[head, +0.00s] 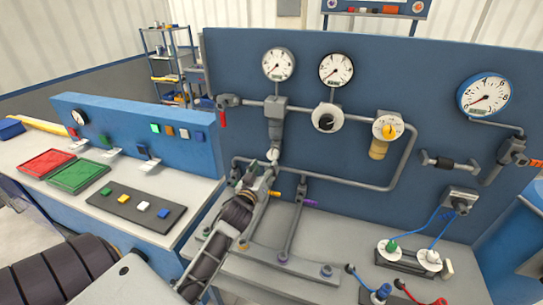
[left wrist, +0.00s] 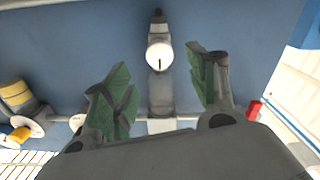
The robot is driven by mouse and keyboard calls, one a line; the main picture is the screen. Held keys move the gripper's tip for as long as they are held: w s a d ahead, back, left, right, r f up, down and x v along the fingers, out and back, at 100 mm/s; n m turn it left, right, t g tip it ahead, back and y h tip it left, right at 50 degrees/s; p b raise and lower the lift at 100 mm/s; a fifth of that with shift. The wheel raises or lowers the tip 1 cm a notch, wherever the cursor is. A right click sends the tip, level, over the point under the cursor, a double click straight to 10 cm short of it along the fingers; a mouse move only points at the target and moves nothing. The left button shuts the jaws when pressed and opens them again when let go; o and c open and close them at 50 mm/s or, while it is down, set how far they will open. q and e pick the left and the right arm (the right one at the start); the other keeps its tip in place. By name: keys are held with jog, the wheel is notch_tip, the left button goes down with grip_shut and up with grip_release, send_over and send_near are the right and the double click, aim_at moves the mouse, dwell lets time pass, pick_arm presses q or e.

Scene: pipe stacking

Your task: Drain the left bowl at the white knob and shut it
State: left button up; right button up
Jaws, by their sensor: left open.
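The left bowl (head: 275,130) is grey and hangs under a grey block on the blue panel. A white knob (head: 272,155) is at its lower end. My left gripper (head: 266,172) is open just below the knob, and its fingers partly cover that area. In the left wrist view, the round white face of the knob (left wrist: 159,55) lies between the two spread green-padded fingers of my left gripper (left wrist: 159,58), with a gap on both sides. The grey bowl (left wrist: 161,92) shows behind it. My right gripper is not in view.
A red-handled valve (head: 222,116) is left of the bowl. Right of it are a black-and-white dial (head: 326,117) and a yellow bowl (head: 378,149) under a yellow knob (head: 389,131). A grey pipe (head: 340,184) runs across the panel near my gripper. Gauges (head: 278,64) are above.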

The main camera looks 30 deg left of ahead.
aim_at(272, 156)
pick_arm(q)
jog(key=shift+p+x, duration=0.85)
jog(key=shift+x, duration=3)
jog(key=shift+d, duration=0.1)
jog(key=c, duration=1)
jog(key=shift+c, duration=0.2)
